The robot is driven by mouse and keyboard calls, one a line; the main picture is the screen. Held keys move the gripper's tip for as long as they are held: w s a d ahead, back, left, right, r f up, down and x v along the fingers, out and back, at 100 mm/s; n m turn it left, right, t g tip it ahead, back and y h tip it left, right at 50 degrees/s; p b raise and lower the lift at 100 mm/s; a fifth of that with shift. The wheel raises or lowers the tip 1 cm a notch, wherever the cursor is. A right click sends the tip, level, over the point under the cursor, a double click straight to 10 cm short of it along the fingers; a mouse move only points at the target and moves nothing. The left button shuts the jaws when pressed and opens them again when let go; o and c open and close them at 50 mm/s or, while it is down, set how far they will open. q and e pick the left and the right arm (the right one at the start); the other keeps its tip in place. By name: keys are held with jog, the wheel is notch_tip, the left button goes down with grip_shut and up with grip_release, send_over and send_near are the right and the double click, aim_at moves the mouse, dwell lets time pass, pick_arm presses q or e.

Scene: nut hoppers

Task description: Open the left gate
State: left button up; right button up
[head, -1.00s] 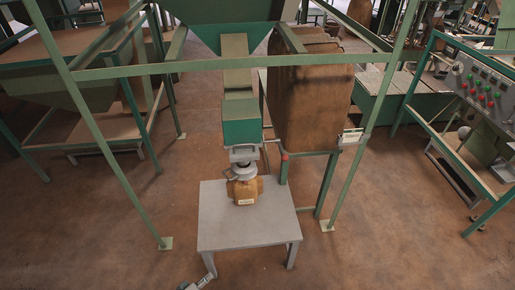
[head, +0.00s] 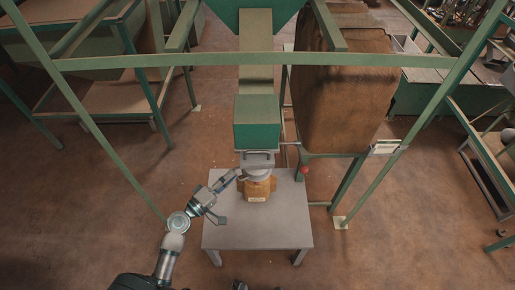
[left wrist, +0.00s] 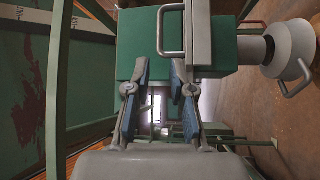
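The green hopper outlet box (head: 257,122) hangs over a grey table, with a grey gate plate (head: 258,160) at its lower end. The left wrist view shows the plate (left wrist: 198,35) and its C-shaped metal handle (left wrist: 161,32) close up against the green box (left wrist: 225,50). My left gripper (head: 238,176) is just left of the outlet, at about the gate's height. In the left wrist view its two fingers (left wrist: 160,72) are apart, with the handle's bar just beyond and between the tips. Contact with the handle cannot be told. My right gripper is not identifiable.
A brown sack (head: 257,188) stands under the spout on the grey table (head: 225,236). Green frame posts and a crossbar (head: 150,61) surround the outlet.

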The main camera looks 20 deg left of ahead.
aim_at(257, 152)
pick_arm(q)
jog(key=p+x, duration=0.2)
jog(key=x, duration=0.7)
jog(key=shift+r, duration=0.1)
jog(key=p+x, duration=0.1)
jog(key=x, duration=0.2)
jog(key=shift+w+d, duration=0.25)
jog(key=shift+w, duration=0.1)
jog(key=shift+w+d, duration=0.25)
jog(key=shift+w, duration=0.2)
pick_arm(e)
jog(key=s, duration=0.2)
jog(key=s+d, duration=0.1)
jog(key=s, duration=0.2)
jog(key=shift+s+d+r, duration=0.2)
jog(key=shift+s+d, duration=0.05)
jog(key=shift+s, duration=0.05)
pick_arm(q)
grip_shut()
